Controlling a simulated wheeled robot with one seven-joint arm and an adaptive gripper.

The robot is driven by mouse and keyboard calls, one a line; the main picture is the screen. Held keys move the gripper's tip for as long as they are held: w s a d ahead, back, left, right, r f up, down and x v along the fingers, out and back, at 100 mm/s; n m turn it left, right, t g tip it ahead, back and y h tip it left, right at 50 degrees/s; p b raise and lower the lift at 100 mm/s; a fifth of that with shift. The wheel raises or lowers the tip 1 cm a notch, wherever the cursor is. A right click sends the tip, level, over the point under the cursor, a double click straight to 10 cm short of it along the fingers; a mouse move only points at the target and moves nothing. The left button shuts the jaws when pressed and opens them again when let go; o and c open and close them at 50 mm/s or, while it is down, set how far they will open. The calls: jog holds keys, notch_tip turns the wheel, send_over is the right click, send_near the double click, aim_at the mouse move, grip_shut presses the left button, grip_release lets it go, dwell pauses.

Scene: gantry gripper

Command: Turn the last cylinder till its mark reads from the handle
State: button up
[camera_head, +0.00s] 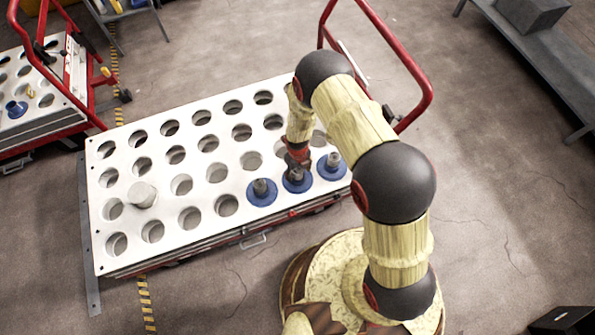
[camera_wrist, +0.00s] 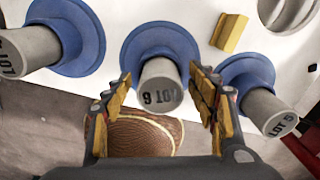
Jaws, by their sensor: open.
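Three grey cylinders with blue flanges stand in a row along the near edge of a white hole-plate cart (camera_head: 120,240). They are the left cylinder (camera_head: 261,187), middle cylinder (camera_head: 296,175) and right cylinder (camera_head: 333,160). My gripper (camera_head: 298,158) is over the middle one. In the wrist view its open fingers (camera_wrist: 161,88) flank the middle cylinder (camera_wrist: 160,84), with a gap on each side. The left cylinder (camera_wrist: 28,50) shows "LOT"; the right (camera_wrist: 268,112) shows "LOT 5". The cart's red handle (camera_head: 425,85) rises at the right.
A pale cylinder (camera_head: 142,194) sits tilted on the plate's left part. A yellow block (camera_wrist: 228,32) lies behind the flanges. Another red-framed cart (camera_head: 40,115) stands far left, and a grey bench (camera_head: 535,50) far right. Many plate holes are empty.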

notch_tip(320, 180, up, 12)
dwell(0.6)
